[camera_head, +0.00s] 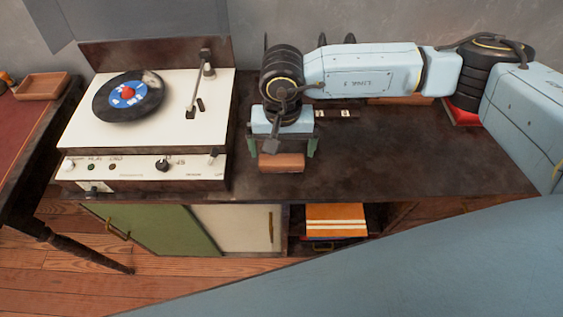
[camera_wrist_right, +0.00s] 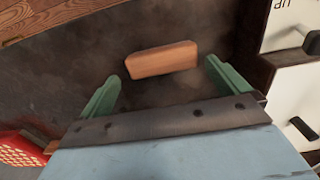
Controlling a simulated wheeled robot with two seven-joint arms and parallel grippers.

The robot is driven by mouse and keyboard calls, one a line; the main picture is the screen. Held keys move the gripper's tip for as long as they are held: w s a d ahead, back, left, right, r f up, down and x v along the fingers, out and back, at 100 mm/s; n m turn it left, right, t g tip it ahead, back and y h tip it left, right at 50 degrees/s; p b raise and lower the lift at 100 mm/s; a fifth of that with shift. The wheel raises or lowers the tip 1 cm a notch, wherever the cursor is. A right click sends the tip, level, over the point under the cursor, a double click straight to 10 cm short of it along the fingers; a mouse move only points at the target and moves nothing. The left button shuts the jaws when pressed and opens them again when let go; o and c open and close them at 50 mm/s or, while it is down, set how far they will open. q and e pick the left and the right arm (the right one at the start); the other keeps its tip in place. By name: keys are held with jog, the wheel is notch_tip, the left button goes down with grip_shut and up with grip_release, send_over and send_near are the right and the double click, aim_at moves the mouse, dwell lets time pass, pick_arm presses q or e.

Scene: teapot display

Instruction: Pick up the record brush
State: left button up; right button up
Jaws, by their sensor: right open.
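The record brush, a small reddish-brown wooden block (camera_head: 282,162), lies on the dark cabinet top near its front edge. It also shows in the right wrist view (camera_wrist_right: 162,59). My right gripper (camera_head: 283,151) is open, with its two green fingers pointing at the brush, one toward each end. In the right wrist view the brush lies just beyond the fingertips (camera_wrist_right: 163,74), within the gap, and nothing is held. Whether the fingers touch the cabinet top cannot be told. My left gripper is not in view.
A white record player (camera_head: 150,141) with a blue-labelled record (camera_head: 112,103) stands close to the left of my right gripper. A red item (camera_head: 462,117) lies at the right under my arm. The cabinet top (camera_head: 400,165) is clear right of the brush.

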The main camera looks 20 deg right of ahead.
aim_at(282, 159)
jog(key=f, duration=0.5)
jog(key=shift+w+f+b, duration=0.2)
jog(key=shift+f+b, duration=0.1)
jog(key=shift+b, duration=0.1)
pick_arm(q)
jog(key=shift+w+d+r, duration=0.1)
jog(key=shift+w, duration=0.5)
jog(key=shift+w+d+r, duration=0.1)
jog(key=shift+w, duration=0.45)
pick_arm(e)
jog(key=shift+c, duration=0.3)
jog(key=c, duration=0.6)
jog(key=shift+o, duration=0.2)
jog(key=shift+r, duration=0.1)
jog(key=shift+r, duration=0.3)
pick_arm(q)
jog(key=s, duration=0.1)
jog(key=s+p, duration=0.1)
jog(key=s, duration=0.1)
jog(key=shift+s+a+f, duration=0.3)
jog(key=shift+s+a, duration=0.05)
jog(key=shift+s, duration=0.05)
pick_arm(e)
notch_tip(282, 159, up, 9)
jog(key=shift+r, duration=0.2)
